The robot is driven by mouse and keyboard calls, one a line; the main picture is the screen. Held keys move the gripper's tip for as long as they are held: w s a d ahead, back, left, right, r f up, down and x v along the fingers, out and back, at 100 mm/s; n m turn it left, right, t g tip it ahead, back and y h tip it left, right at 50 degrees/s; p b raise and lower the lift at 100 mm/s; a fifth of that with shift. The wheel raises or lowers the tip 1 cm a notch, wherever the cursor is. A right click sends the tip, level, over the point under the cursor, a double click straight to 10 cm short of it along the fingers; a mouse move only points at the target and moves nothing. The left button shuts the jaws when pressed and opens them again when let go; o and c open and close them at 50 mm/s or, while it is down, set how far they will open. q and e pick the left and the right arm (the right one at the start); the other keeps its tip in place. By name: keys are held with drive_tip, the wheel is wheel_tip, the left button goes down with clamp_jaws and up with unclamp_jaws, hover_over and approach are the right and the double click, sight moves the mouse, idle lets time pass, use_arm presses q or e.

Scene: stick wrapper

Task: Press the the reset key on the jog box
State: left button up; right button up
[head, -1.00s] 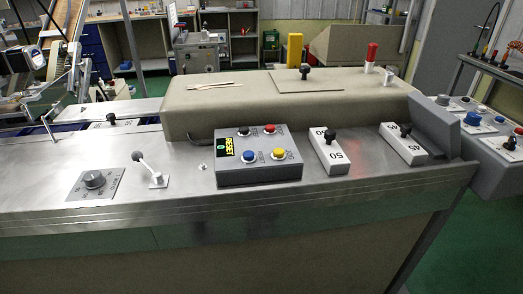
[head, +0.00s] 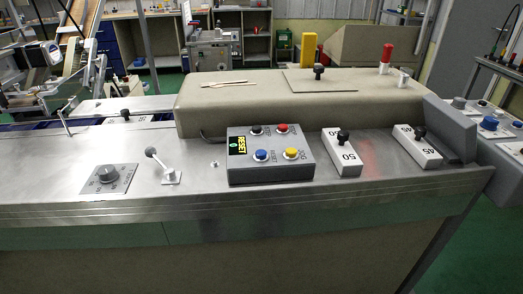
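The jog box (head: 270,173) is a grey sloped box on the metal counter, right of the picture's middle. Its top carries a black button (head: 256,130), a red button (head: 282,128), a blue button (head: 262,155) and a yellow button (head: 291,153). The small labels beside the buttons are hard to read, so I cannot tell surely which one is the reset key. Nothing touches the box. Neither of my grippers is in view.
Left of the box are a lever (head: 160,163) and a dial plate (head: 107,178). Right of it stand two white blocks with black knobs (head: 341,155) (head: 417,148). A raised beige cover (head: 300,105) lies behind. The counter's front strip is clear.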

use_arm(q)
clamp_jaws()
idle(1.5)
